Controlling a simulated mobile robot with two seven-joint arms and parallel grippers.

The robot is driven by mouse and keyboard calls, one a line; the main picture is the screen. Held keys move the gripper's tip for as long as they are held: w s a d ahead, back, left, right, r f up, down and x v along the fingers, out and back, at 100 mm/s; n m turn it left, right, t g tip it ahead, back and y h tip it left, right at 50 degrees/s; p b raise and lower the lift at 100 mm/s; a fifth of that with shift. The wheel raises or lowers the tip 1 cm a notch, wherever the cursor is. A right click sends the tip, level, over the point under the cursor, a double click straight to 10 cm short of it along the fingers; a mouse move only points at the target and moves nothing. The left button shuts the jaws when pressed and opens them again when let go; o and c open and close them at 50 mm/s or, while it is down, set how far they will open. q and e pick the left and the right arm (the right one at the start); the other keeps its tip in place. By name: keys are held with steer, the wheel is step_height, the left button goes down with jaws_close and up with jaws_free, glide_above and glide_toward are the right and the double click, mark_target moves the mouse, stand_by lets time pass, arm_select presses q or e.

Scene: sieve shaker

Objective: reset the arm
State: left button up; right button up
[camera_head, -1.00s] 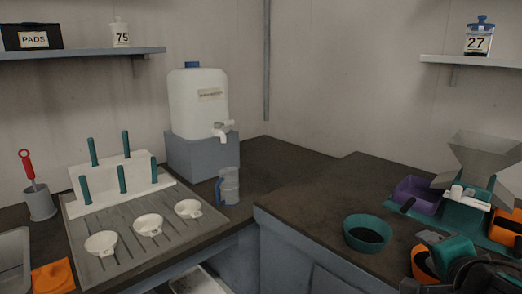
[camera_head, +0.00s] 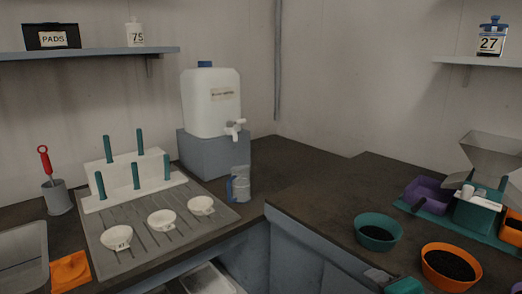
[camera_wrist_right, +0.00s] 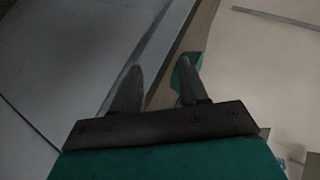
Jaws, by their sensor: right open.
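My right gripper shows in the right wrist view (camera_wrist_right: 161,78). Its two dark fingers are apart with nothing between them. They point past a brown counter edge and grey cabinet panels. A small teal piece shows behind the right fingertip, and I cannot tell what it is. In the head view only a small teal and grey part of what looks like my right arm shows at the bottom edge, below the orange bowl (camera_head: 450,267). That bowl holds dark material and stands apart from the arm. My left gripper is not in view.
A teal bowl (camera_head: 378,232) with dark material stands on the right counter (camera_head: 320,205). A purple scoop (camera_head: 425,194) and a grey hopper (camera_head: 490,155) are behind.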

steer(key=s+d+f+n+g+y, duration=0.1)
steer(key=s+d+f+n, duration=0.1)
steer(key=s+f+n, duration=0.7)
steer(key=s+d+f+n+g, duration=0.15)
steer(key=s+f+n, duration=0.35)
steer(key=f+n, duration=0.65)
arm_select(q)
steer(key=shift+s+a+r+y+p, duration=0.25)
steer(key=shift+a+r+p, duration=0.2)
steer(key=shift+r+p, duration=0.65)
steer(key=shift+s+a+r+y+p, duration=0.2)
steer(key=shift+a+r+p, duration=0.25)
steer(key=shift+p, duration=1.2)
arm_select(e)
steer(key=a+r+m, duration=0.4)
steer(key=a, duration=0.3)
steer(key=shift+a+r+t, duration=0.3)
steer(key=shift+r+t, duration=0.1)
steer(key=shift+t, duration=0.05)
